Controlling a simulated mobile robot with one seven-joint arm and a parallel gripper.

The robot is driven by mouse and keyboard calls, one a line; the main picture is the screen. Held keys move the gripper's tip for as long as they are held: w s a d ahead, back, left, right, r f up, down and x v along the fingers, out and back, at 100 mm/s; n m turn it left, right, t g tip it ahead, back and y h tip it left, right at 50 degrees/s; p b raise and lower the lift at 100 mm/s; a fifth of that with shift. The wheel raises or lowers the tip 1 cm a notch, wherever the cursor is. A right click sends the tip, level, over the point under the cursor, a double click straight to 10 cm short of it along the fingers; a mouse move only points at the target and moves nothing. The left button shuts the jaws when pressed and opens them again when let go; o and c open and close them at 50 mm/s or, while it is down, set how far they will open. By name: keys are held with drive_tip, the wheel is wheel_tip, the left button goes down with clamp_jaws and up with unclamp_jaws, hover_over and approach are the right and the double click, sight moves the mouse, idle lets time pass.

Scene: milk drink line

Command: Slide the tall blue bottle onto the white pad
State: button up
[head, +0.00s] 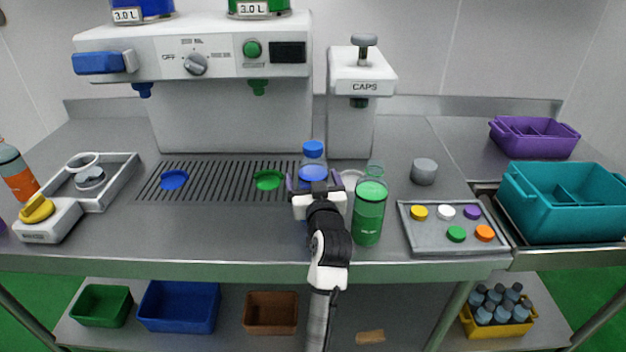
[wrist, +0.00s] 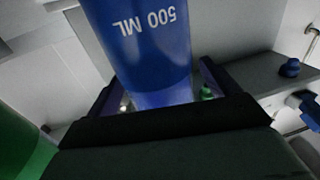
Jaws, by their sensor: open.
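The tall blue bottle (head: 313,171) stands upright at the right end of the grooved grate, and my gripper and arm hide its lower part. In the wrist view the bottle, marked 500 ML (wrist: 143,45), fills the space between my fingers. My gripper (head: 315,186) is open, with its purple fingers on either side of the bottle; I cannot tell if they touch it. The white pad (head: 351,176) lies just right of the bottle below the CAPS machine, partly hidden by my gripper.
A grey cylinder (head: 424,171) and a tray of caps (head: 446,239) lie further right.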

drive_tip(key=c, duration=1.5)
drive_tip(key=shift+w+d, duration=0.9)
drive_tip(key=shift+w, duration=0.3)
drive_tip(key=shift+s+a, duration=0.95)
drive_tip(key=shift+s, duration=0.3)
drive_tip(key=o, duration=1.5)
